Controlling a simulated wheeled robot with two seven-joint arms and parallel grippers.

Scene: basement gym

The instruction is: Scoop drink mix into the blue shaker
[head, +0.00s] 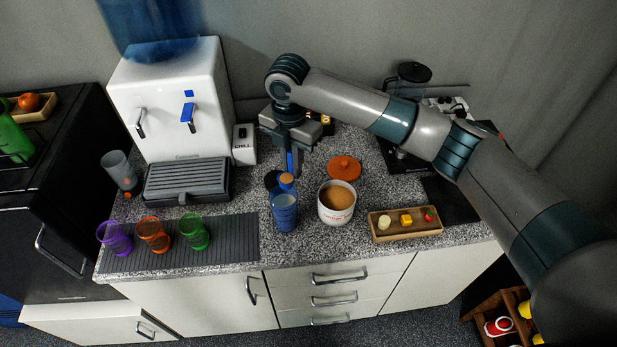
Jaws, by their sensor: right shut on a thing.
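The blue shaker (284,214) stands upright and open on the speckled counter, left of a white tub (337,214) of light brown drink mix (337,196). My right gripper (291,152) points down just behind and above the shaker. It is shut on a small scoop whose blue handle is mostly hidden by the fingers. The scoop's brown-looking end (286,179) is over the shaker's mouth; I cannot tell whether it touches the rim or how full it is. An orange lid (345,168) lies behind the tub. My left gripper is not in view.
Purple (116,238), orange (153,235) and green (194,231) cups stand on a grey mat (234,240) at left. A water dispenser (172,100) stands behind them. A wooden tray (404,228) with small foods lies at right. A dark round thing (271,179) lies behind the shaker.

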